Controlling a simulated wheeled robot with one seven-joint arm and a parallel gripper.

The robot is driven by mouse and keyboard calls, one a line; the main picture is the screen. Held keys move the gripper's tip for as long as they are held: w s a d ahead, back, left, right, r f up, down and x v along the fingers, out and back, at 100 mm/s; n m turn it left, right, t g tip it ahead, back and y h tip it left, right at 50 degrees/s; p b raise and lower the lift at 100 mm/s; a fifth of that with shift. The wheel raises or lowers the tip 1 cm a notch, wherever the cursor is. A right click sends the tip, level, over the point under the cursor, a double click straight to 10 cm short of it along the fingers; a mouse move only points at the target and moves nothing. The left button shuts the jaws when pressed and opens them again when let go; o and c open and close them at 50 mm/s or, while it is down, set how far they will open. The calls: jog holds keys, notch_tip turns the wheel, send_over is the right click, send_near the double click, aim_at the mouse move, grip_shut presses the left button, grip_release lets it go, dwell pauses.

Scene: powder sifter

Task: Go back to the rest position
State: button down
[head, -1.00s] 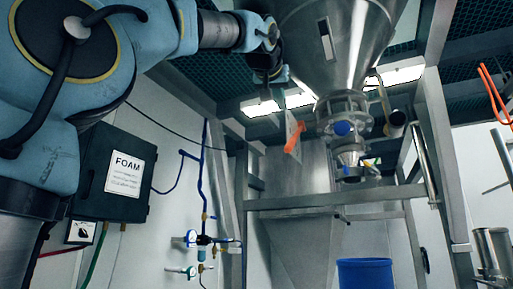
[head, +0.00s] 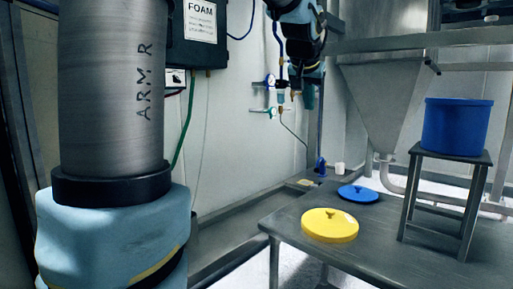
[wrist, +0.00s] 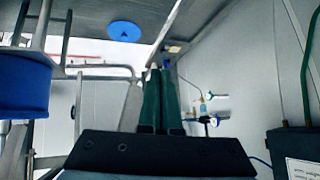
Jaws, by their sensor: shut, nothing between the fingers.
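My gripper (head: 309,97) hangs at the top middle of the head view, pointing down in front of the white wall and its valves. It is apart from the table and everything on it. In the wrist view its two dark green fingers (wrist: 160,100) lie side by side, shut with nothing between them.
A steel table (head: 375,235) holds a yellow lid (head: 330,225), a blue lid (head: 358,194) and a stand (head: 440,205) with a blue bucket (head: 457,128). A steel chute (head: 385,95) is behind. The FOAM box (head: 200,35) and gauges (head: 270,82) are on the wall.

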jog(key=s+a+f+n+g+y, duration=0.1)
jog(key=s+a+f+g, duration=0.15)
jog(key=a+f, duration=0.6)
jog(key=s+a+f+n+g+y, duration=0.15)
jog(key=s+a+f, duration=0.3)
jog(key=f, duration=0.75)
jog(key=s+a+f+n+g, duration=0.2)
jog(key=s+a+f, duration=0.5)
jog(key=s+f, duration=0.4)
jog(key=shift+s+a+f+g, duration=0.15)
jog(key=shift+s+a+g, duration=0.25)
jog(key=shift+g, duration=0.1)
